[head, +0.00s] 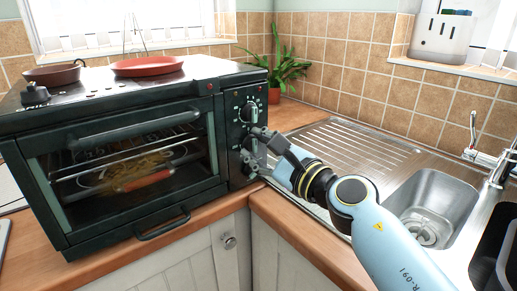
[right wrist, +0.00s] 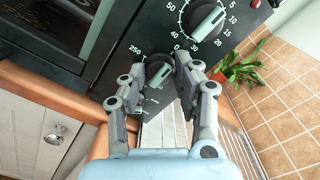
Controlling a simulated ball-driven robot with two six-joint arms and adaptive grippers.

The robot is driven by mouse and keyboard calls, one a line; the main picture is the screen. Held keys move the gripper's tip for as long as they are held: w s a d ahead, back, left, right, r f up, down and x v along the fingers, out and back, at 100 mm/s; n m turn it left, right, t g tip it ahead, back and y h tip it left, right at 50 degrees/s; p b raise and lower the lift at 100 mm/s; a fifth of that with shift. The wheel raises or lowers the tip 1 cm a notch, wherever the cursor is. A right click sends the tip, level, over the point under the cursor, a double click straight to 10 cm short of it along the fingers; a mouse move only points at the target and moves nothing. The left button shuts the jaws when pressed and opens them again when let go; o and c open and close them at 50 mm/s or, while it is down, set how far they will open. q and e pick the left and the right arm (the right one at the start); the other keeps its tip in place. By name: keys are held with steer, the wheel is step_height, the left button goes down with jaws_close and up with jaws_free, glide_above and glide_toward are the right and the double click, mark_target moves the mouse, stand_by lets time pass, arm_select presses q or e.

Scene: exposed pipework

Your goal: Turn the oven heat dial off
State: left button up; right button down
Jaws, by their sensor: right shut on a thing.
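The black oven (head: 110,218) stands on the wooden counter. Its control panel has an upper dial (head: 250,112) numbered up to about 50, which also shows in the right wrist view (right wrist: 206,20). Below it is the heat dial (right wrist: 159,76), with a 250 mark beside it. In the head view my right gripper (head: 252,147) covers most of the heat dial. In the right wrist view the two fingers of my right gripper (right wrist: 163,72) are on either side of the heat dial's grip, shut on it. The exact pointer setting is hard to read. My left gripper is not in view.
A red pan (head: 147,66) and a dark pan (head: 52,74) sit on top of the oven. A dish with food shows behind the glass door. The steel sink (head: 430,205) lies to the right.

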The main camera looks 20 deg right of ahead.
steer(key=shift+f, duration=0.15)
steer(key=c, duration=1)
jaws_free()
steer(key=shift+o, duration=0.2)
steer(key=v, duration=1.2)
